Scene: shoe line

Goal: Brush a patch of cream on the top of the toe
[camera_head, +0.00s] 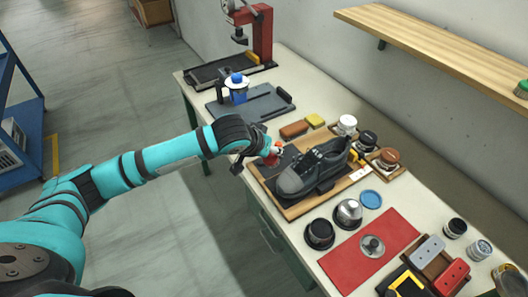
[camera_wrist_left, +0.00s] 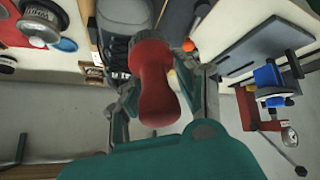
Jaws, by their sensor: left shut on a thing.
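A dark grey lace-up shoe (camera_head: 315,168) rests on a wooden board (camera_head: 300,208) on the bench, its rounded toe (camera_head: 289,183) towards my left arm. My left gripper (camera_head: 265,152) is just beside the toe in the head view. It is shut on a red-handled tool (camera_wrist_left: 155,85), seemingly the brush, which fills the space between the fingers in the left wrist view. Its bristle end is hidden, so I cannot tell whether it touches the shoe. Part of the shoe (camera_wrist_left: 117,50) shows behind the handle. No cream patch can be made out on the toe. My right gripper is not in view.
Several jars stand behind the shoe, including a white-lidded one (camera_head: 347,122) and a brown one (camera_head: 389,157). A black-topped tin (camera_head: 319,232), blue lid (camera_head: 371,198) and red mat (camera_head: 345,265) lie to the right. A grey tray (camera_head: 262,105) and red press (camera_head: 262,32) stand farther back.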

